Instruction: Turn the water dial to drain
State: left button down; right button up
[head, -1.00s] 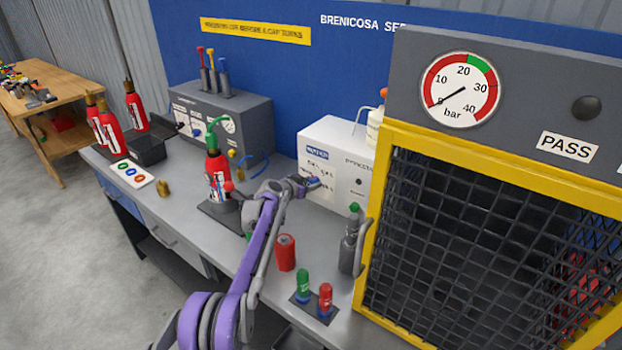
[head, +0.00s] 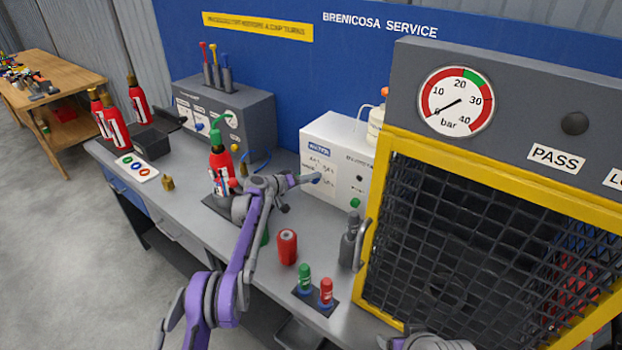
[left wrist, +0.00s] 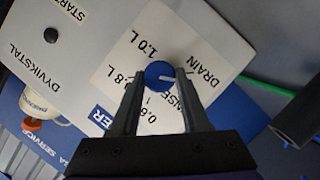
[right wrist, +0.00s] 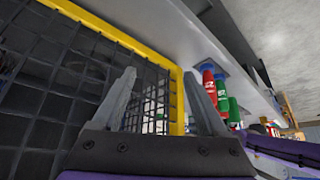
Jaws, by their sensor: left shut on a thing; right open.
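The white water box (head: 328,142) stands at the back of the bench. Its blue dial (left wrist: 158,73) has a white pointer line and is ringed by printed labels, including 0.6 L, 0.8 L, 1.0 L, RINSE and DRAIN. In the left wrist view the pointer aims right, roughly between RINSE and DRAIN; the exact mark is hard to tell. My left gripper (left wrist: 160,88) is shut on the dial, one finger at each side. It also reaches the box front in the head view (head: 308,180). My right gripper (right wrist: 160,76) is open and empty by the yellow-framed mesh cage.
The yellow-framed cage (head: 390,240) with a gauge stands right of the box. A grey cylinder (head: 350,245), a red canister (head: 287,246) and green and red bottles (head: 315,290) stand on the bench in front. A red extinguisher (head: 221,177) stands left of the box.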

pick_arm(q)
jog(key=shift+a+n+h, duration=0.1)
jog(key=shift+n+h, duration=0.2)
jog(key=shift+n, duration=0.2)
dwell(0.3)
jog(key=shift+c, duration=1.9)
grip_release()
notch_tip(320, 180, up, 10)
